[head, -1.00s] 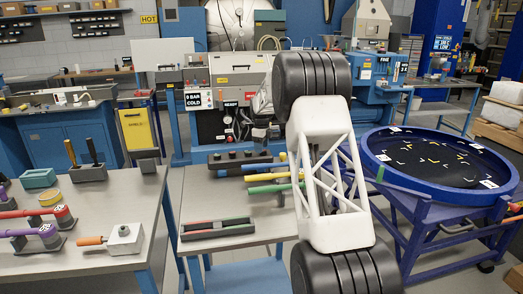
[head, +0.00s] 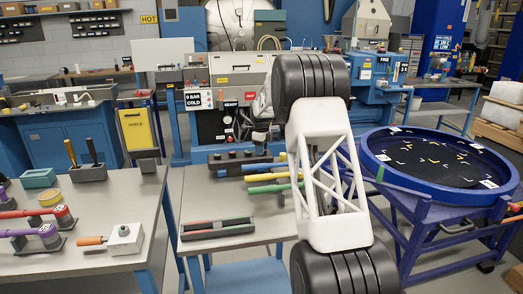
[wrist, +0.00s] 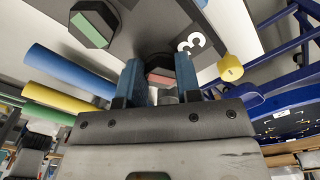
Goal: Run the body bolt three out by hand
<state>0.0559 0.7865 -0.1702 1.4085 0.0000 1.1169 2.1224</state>
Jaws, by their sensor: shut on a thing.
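Body bolt three shows in the wrist view as a dark hex head with a red face (wrist: 160,75), beside a white label marked 3 (wrist: 190,43). My gripper (wrist: 160,74) has its two blue fingers on either side of this head and is shut on it. The bolt's shank is hidden. A second dark hex head with a green face (wrist: 92,26) sits apart on the same grey body, up and left. In the head view my gripper (head: 263,134) is small and partly hidden behind my arm, in front of the machine; the bolt cannot be made out there.
Coloured bars, blue (wrist: 70,72) and yellow-green (wrist: 55,105), lie left of my fingers in the wrist view. A yellow-ended post (wrist: 230,68) stands close to the right. A round blue-rimmed tub (head: 375,165) stands right of my arm in the head view.

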